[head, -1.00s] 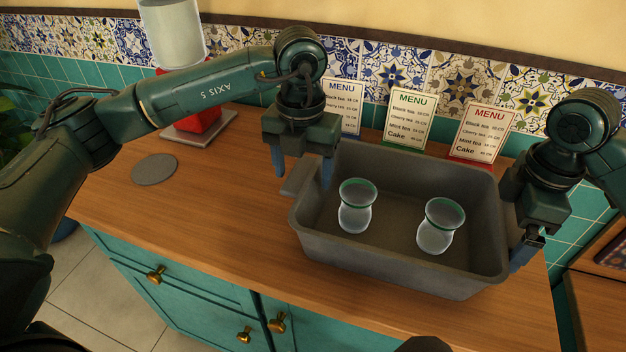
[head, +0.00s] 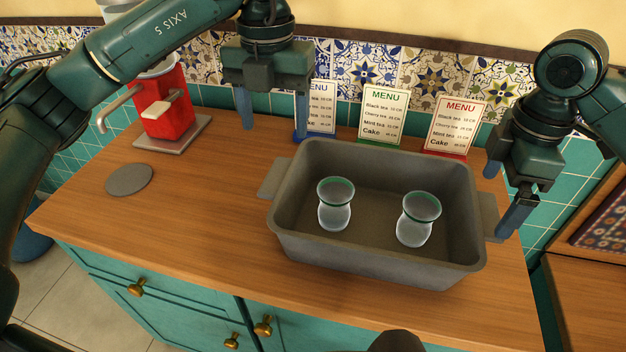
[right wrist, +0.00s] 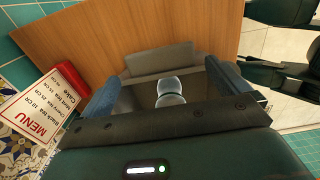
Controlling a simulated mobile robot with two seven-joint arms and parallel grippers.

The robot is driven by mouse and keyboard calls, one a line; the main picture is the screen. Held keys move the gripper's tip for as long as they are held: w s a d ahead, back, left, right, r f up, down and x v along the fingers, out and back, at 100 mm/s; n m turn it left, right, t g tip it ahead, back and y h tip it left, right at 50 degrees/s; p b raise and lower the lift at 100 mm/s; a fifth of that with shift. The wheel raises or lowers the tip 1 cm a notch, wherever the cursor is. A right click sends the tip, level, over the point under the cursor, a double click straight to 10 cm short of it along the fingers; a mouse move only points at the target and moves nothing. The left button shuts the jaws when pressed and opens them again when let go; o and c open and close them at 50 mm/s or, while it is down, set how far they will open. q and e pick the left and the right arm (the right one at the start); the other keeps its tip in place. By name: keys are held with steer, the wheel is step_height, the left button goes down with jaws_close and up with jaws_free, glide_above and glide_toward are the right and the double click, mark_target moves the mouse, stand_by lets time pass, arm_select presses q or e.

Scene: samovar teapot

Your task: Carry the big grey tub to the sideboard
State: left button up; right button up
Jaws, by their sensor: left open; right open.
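The big grey tub (head: 375,262) stands upright on a wooden counter top (head: 200,210). It has a flat handle at its left end (head: 272,178) and one at its right end (head: 488,213). Two clear glasses with green rims stand inside it, a left one (head: 335,207) and a right one (head: 418,222). My left gripper (head: 273,113) is open and empty, raised above and behind the left handle. My right gripper (head: 502,194) is open by the right handle. The right wrist view shows its spread fingers (right wrist: 163,86) with the tub between them; contact cannot be told.
Three menu cards (head: 382,112) stand behind the tub against the tiled wall. A red dispenser (head: 165,112) on a grey base and a grey disc (head: 130,179) are at the left. Counter between disc and tub is clear. A lower wooden surface (head: 585,305) is at the right.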

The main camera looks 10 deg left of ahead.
step_height(320, 180, up, 7)
steer(key=shift+f, duration=0.15)
stand_by(0.5)
